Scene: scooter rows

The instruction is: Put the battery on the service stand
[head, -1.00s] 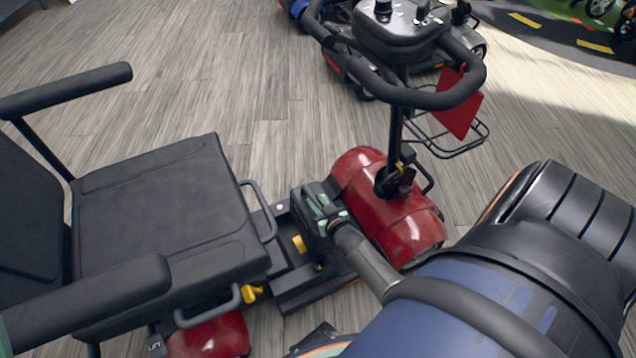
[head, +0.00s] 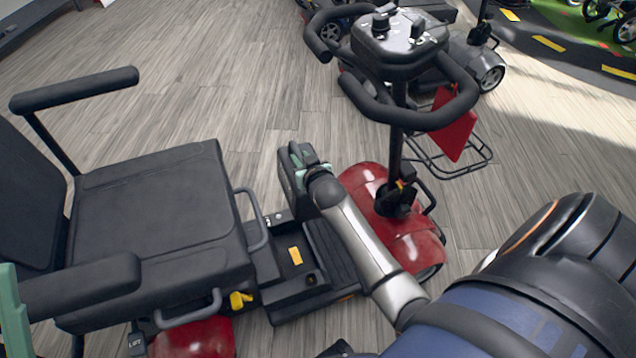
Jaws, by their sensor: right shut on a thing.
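The battery (head: 290,180) is a dark block with a handle on top. My right gripper (head: 313,168), with pale green fingers, is shut on it at the handle. The battery is over the red scooter's deck (head: 330,258), between the seat and the red front cover, and seems clear of the deck. My right arm hides part of the front cover. A pale green piece (head: 12,312) at the lower left edge looks like part of my left gripper; its jaws are cut off by the frame. I cannot make out a service stand in this view.
The scooter's black seat (head: 160,205) and armrests fill the left. Its handlebar tiller (head: 400,60) and red basket panel (head: 452,125) rise at the right of the battery. Another scooter (head: 475,60) stands behind. The wooden floor (head: 220,90) at the back left is clear.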

